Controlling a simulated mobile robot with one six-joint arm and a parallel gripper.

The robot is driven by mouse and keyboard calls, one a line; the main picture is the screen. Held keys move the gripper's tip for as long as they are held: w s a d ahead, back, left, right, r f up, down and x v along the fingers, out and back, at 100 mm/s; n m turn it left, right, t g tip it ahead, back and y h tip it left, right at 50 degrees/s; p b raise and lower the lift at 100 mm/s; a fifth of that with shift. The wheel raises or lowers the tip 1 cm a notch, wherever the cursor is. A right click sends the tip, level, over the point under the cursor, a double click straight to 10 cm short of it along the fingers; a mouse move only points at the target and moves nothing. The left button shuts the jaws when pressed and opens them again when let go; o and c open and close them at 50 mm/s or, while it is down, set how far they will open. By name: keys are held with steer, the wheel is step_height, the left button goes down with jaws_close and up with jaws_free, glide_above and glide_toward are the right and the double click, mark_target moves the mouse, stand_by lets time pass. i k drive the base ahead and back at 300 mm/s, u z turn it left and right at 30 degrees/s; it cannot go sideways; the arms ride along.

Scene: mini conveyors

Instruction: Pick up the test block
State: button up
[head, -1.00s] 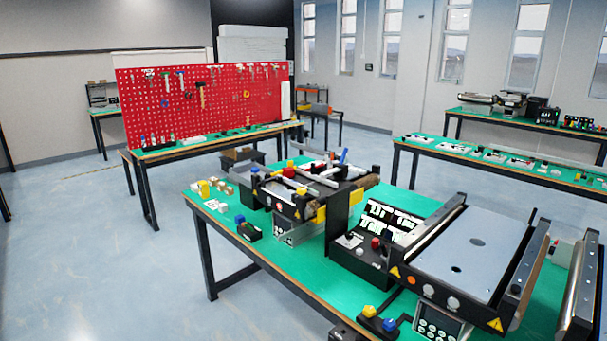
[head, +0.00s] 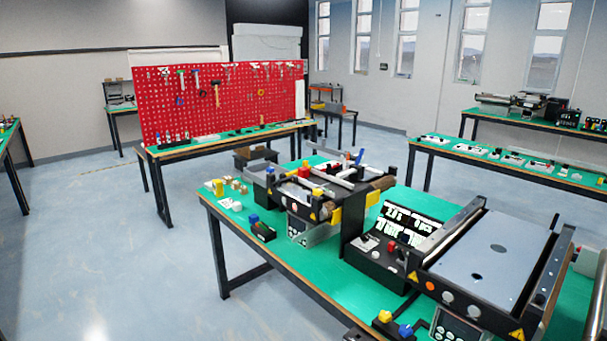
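I cannot tell for sure which thing is the test block. Several small blocks lie on the left end of the near green-topped table (head: 285,252): a yellow block (head: 219,187), a few small tan blocks (head: 237,185) beside it, and white pieces (head: 230,205) in front of them. All are small at this distance. My gripper is not in view.
A larger flat-topped machine (head: 490,262) fills the table's right end. A red pegboard (head: 225,100) stands on a table behind. The floor (head: 110,250) at left is clear.

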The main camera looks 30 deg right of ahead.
mark_target(304, 172)
steer(key=i, duration=1)
